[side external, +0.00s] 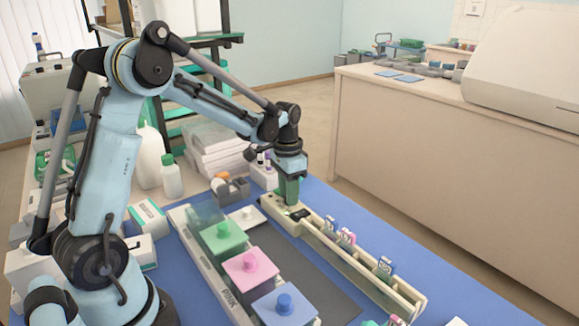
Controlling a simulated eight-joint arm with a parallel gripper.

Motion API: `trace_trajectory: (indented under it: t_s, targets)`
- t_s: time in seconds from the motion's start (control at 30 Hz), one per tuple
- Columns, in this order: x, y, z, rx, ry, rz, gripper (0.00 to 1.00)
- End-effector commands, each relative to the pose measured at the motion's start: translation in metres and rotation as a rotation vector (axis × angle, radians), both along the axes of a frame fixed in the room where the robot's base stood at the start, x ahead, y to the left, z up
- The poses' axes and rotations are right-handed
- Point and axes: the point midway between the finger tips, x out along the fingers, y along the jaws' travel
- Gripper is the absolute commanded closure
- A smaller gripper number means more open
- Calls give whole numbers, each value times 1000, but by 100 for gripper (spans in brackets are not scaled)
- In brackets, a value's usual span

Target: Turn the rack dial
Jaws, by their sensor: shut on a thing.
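The rack (358,266) is a long cream frame on the blue mat, running from the middle of the side external view down to the lower right. Several slides or clips with blue and pink ends (346,237) stand along it. My gripper (289,203) points straight down at the rack's far end block, its green fingers low and shut on the rack dial. The dial itself is mostly hidden by the fingers. A small dark part (300,213) shows on the block beside them.
Staining jars with green (223,236), pink (250,266) and blue (284,304) lids stand in a tray left of the rack. A white bottle (172,178), stacked white packs (214,150) and a small vial holder are behind.

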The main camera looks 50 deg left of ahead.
Motion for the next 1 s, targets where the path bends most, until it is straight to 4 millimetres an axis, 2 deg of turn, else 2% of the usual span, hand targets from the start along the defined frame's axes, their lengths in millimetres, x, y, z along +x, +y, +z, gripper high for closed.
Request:
trace_trajectory:
  t_s: [0.6,1.0]
  targets:
    - [0,0,0,-1,-1,519,100]
    - [0,-1,0,0,-2,720,100]
